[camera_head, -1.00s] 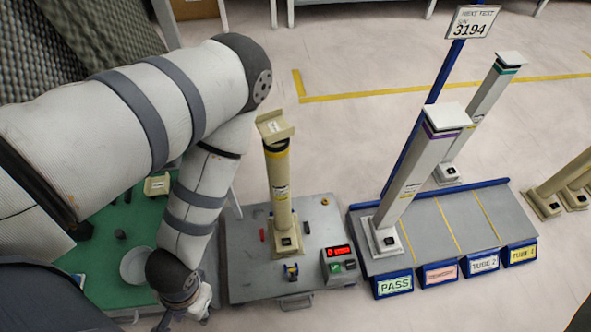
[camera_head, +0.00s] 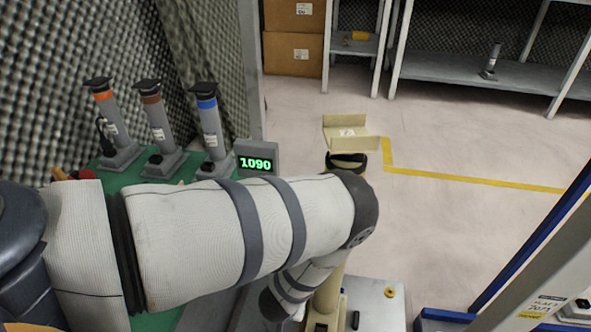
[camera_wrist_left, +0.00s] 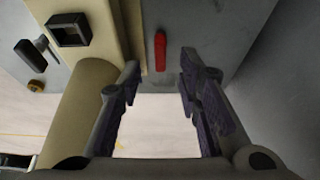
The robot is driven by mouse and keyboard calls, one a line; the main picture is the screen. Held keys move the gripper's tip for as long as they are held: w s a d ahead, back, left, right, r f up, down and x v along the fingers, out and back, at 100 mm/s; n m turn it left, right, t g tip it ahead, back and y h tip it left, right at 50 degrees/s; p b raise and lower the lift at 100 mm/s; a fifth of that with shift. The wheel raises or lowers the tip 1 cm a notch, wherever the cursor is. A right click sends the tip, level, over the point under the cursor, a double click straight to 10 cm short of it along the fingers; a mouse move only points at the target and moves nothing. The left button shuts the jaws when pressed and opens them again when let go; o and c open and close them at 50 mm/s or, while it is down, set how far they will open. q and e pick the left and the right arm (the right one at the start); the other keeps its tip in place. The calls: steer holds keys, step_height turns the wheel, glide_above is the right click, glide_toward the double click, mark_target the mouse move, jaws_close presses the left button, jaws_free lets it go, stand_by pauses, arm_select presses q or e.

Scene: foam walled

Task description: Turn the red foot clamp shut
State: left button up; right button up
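The red foot clamp (camera_wrist_left: 160,52) shows in the left wrist view as a short red bar on a grey metal surface (camera_wrist_left: 205,28), beside the beige foot of a column. My left gripper (camera_wrist_left: 160,78) is open. Its dark ribbed fingers stand apart, and the red clamp lies between and just beyond the fingertips in the picture. No contact shows. The beige column (camera_wrist_left: 85,100) is close to the left finger. In the head view my left arm hides the red clamp and most of the gripper. My right gripper is not in view.
A black-handled part (camera_wrist_left: 32,50) sits left of the column foot in the wrist view. The head view shows the column (camera_head: 328,290), a yellow ring (camera_head: 390,292) on the grey plate, a readout of 1090 (camera_head: 257,160), and several dark-topped tubes (camera_head: 160,130) on green.

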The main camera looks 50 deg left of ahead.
arm_select(q)
steer(key=b+x, duration=0.1)
steer(key=x, duration=0.3)
steer(key=shift+f+b, duration=0.3)
steer(key=shift+b, duration=0.05)
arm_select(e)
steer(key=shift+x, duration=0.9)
arm_select(q)
steer(key=shift+r, duration=0.1)
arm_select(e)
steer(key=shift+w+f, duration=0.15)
arm_select(q)
jaws_close()
